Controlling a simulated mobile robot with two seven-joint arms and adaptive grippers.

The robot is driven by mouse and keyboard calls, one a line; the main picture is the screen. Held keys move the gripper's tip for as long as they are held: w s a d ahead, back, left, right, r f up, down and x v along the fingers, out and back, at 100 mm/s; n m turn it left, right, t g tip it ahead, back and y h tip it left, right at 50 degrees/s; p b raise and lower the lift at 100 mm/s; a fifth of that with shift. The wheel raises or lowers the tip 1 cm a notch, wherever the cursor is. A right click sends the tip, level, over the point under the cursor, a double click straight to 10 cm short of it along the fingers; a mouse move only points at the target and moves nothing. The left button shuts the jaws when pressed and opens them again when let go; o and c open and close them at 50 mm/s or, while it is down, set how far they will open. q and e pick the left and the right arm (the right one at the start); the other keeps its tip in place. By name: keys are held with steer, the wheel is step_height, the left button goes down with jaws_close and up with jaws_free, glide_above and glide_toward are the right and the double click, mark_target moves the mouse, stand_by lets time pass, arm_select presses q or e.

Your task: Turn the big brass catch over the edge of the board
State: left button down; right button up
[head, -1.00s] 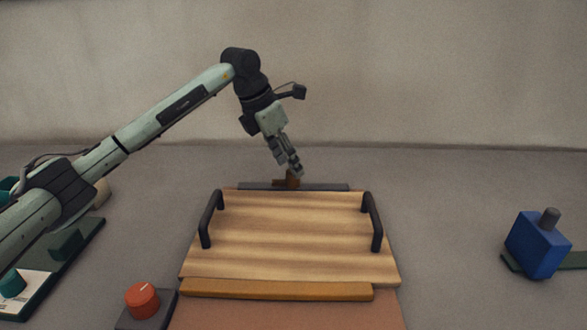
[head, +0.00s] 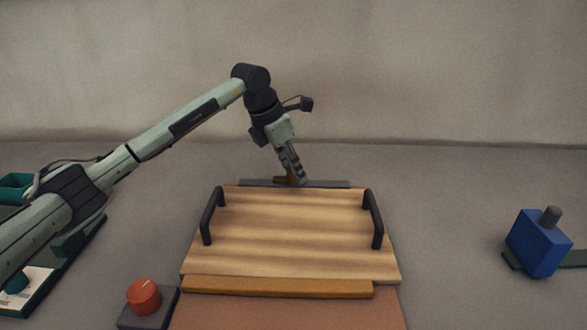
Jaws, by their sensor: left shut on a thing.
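The wooden board (head: 290,235) lies flat in the middle with a dark handle on its left and right sides. Behind its far edge is a dark strip (head: 330,184). The brass catch (head: 282,180) is on this strip at the middle, small and brownish, partly hidden by my left gripper. My left gripper (head: 298,178) comes down from above, shut on the catch at the board's far edge. Exactly how far the catch is turned is too small to tell. My right gripper is not in view.
A red round button (head: 144,296) on a dark base stands front left. A blue block with a grey knob (head: 540,243) stands at the right. A yellow-brown bar (head: 280,287) runs along the board's near edge.

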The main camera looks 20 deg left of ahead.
arm_select(q)
steer(key=n+y+b, duration=0.1)
steer(key=n, duration=0.2)
steer(key=shift+t, duration=0.4)
steer(key=shift+n+y, duration=0.3)
steer(key=shift+n, duration=0.8)
steer(key=n+y+b, duration=0.1)
steer(key=n, duration=0.2)
steer(key=shift+d+y+b, duration=0.1)
steer(key=shift+y+b, duration=0.2)
steer(key=shift+b, duration=0.1)
steer(key=n, duration=0.2)
steer(key=n+y+b, duration=0.1)
steer(key=n, duration=0.2)
steer(key=shift+y, duration=0.3)
steer(key=shift+n+g+y+b, duration=0.3)
steer(key=shift+n+y+b, duration=0.15)
steer(key=shift+n, duration=0.75)
steer(key=shift+r+n+g+y, duration=0.1)
steer(key=shift+n+g+y, duration=0.2)
steer(key=shift+n, duration=0.8)
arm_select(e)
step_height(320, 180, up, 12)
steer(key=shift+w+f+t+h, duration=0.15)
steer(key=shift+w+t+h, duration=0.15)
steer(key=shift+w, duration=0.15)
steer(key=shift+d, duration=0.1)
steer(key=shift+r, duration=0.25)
